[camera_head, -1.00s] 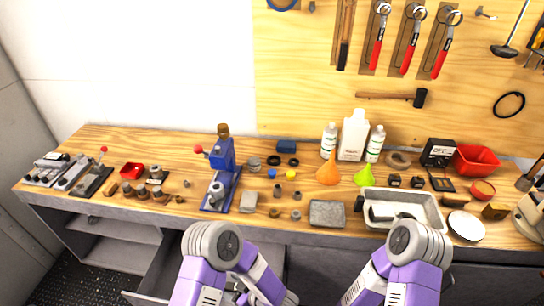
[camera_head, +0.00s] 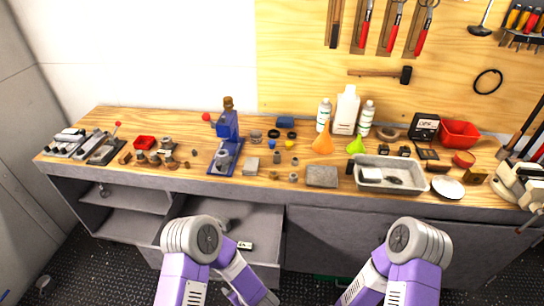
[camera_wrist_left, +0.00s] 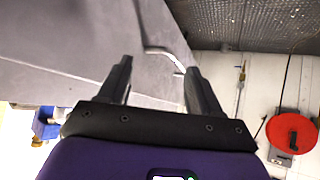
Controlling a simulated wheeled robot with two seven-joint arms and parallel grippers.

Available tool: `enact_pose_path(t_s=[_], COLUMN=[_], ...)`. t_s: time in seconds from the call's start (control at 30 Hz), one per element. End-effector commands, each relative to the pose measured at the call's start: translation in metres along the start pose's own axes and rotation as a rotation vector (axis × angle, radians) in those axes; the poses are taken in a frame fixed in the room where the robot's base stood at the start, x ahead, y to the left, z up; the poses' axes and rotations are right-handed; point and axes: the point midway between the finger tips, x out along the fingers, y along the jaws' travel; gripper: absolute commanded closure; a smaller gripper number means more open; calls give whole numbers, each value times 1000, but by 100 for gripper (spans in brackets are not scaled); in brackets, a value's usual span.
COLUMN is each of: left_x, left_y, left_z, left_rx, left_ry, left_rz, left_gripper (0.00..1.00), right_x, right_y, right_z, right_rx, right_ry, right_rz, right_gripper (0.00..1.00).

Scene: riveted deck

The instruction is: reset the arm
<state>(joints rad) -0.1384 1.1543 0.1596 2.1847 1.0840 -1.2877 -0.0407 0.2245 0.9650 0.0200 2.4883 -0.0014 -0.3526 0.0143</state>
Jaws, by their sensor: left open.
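My left arm (camera_head: 190,250) and my right arm (camera_head: 405,255) show as purple and grey links in front of the bench in the head view. Both grippers are out of sight in that view. My left gripper (camera_wrist_left: 158,75) shows in the left wrist view with its two dark fingers apart and nothing visibly held. A bent metal handle (camera_wrist_left: 163,53) on a grey surface appears beyond the fingers. I cannot tell how far it is from them.
A wooden-topped workbench (camera_head: 300,190) carries a blue press (camera_head: 227,130), bottles, a grey tray (camera_head: 422,174) and red bins. Below it, a grey drawer (camera_head: 262,217) stands open at centre left. A red reel (camera_wrist_left: 290,132) hangs in the left wrist view.

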Motion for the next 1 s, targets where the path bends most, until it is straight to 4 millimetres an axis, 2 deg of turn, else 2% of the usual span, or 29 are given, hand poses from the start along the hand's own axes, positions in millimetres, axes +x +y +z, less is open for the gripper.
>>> enact_pose_path(t_s=[0.13,0.27,0.4,0.5,0.7,1.0], left_x=[21,30,20,6,-16,-20], left_y=[-5,-18,-48,-72,-103,-107], left_z=[30,70,115,138,158,159], left_rx=[46,128,253,338,444,460], left_ry=[-165,-377,-631,-779,-938,-958], left_rz=[108,228,344,401,456,463], left_gripper=[36,36,36,36,36,36], right_x=[16,33,50,59,66,65], right_y=[6,13,19,22,25,25], right_z=[1,0,-1,-1,-2,-2], right_rx=[0,0,1,1,1,0], right_ry=[-3,-2,-2,-3,-2,-2], right_rz=[0,0,0,0,0,0], right_gripper=[65,65,65,65,65,65])
